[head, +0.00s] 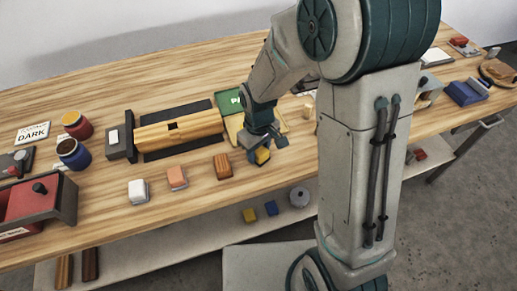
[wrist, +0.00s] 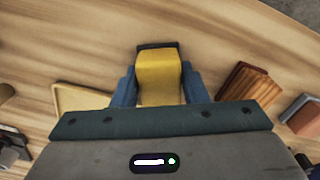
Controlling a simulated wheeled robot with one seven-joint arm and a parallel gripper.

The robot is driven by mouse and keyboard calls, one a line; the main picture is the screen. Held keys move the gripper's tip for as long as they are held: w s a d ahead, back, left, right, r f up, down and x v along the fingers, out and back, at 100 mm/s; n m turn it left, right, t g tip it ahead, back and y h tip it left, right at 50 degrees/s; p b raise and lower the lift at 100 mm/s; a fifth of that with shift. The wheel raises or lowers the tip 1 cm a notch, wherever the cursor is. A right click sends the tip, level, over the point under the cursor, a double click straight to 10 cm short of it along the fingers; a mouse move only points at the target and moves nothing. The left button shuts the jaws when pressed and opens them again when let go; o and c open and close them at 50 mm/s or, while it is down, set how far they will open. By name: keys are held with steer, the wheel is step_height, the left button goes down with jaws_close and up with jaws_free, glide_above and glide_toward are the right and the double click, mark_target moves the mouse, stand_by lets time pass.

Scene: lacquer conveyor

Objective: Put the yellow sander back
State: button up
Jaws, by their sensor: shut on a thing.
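The yellow sander (wrist: 159,75) is a yellow block with a dark edge at its far end. It sits between the two blue fingers of my gripper (wrist: 158,88) in the wrist view, and the gripper is shut on it. In the head view the yellow sander (head: 262,156) shows just below my gripper (head: 262,148), over the front part of the wooden table. I cannot tell whether the sander touches the table. My gripper hides part of it.
A brown wood block (head: 222,166), a pink-topped block (head: 177,177) and a white block (head: 138,191) stand left along the front edge. A conveyor with a wooden board (head: 180,131) lies behind. A yellow block (head: 249,215) and a blue block (head: 271,208) are on the lower shelf.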

mark_target(259, 149)
steer(key=shift+f, duration=0.2)
steer(key=o, duration=1)
step_height(259, 149, up, 12)
steer(key=s+d+r+m+t, duration=0.1)
steer(key=s+d+r+m, duration=0.1)
steer(key=s+d, duration=0.2)
steer(key=s+d+r+m+t, duration=0.1)
steer(key=s+d+m, duration=0.2)
steer(key=s+d, duration=0.1)
steer(key=s+d+r+m+t, duration=0.1)
steer(key=s+d+r+m, duration=0.1)
steer(key=s+d+m, duration=0.1)
steer(key=shift+s+d+r, duration=0.3)
steer(key=shift+s+d, duration=0.1)
steer(key=shift+s, duration=0.25)
